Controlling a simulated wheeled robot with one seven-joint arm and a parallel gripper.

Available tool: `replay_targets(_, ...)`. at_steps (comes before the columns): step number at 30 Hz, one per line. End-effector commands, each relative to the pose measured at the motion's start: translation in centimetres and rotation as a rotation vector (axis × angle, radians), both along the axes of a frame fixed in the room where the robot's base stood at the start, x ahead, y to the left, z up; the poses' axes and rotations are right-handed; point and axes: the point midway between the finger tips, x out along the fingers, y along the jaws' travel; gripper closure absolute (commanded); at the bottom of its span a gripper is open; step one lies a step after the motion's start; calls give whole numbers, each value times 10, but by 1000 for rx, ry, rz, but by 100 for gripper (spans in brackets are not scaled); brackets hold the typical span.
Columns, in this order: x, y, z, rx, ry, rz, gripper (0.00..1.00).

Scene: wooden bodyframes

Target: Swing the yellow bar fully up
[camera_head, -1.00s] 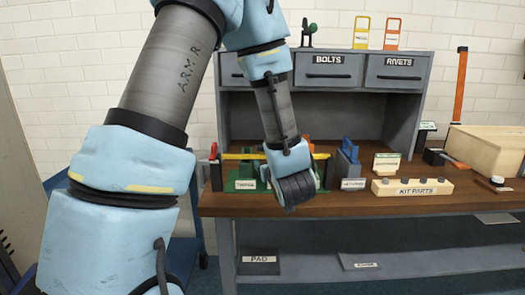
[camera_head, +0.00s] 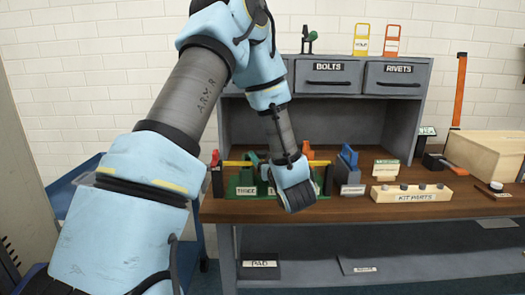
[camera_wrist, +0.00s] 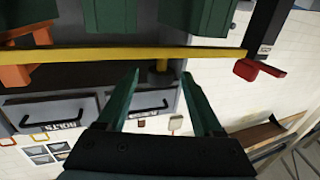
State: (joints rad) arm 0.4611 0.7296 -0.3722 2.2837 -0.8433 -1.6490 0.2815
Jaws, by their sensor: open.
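The yellow bar (camera_head: 236,163) lies level across a green fixture (camera_head: 246,190) on the bench, beside a red-topped post at its left end. In the wrist view the yellow bar (camera_wrist: 80,55) crosses the upper picture, with a dark bracket and red piece (camera_wrist: 258,70) by its right end. A yellow stub with a dark collar (camera_wrist: 160,75) shows below the bar. My gripper (camera_wrist: 160,72) is open, its two green fingers apart and their tips close to the bar. I cannot tell whether they touch it. In the head view my wrist hides the fingers and part of the bar.
A blue-topped fixture (camera_head: 349,165) stands right of the green one. Further right are a kit parts block (camera_head: 411,194) and a wooden bin (camera_head: 488,157). A drawer unit (camera_head: 365,80) rises behind. Some bare bench top lies along the front edge.

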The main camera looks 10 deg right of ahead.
Motion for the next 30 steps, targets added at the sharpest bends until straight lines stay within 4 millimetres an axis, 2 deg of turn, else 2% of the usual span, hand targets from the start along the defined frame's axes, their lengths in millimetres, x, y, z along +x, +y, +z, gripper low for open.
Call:
replay_targets(4, 10, 1, 1, 0, -1, 0, 32)
replay_targets(13, 11, 2, 0, 0, -1, -1, 33)
replay_targets(30, 11, 2, 0, 0, -1, 0, 97)
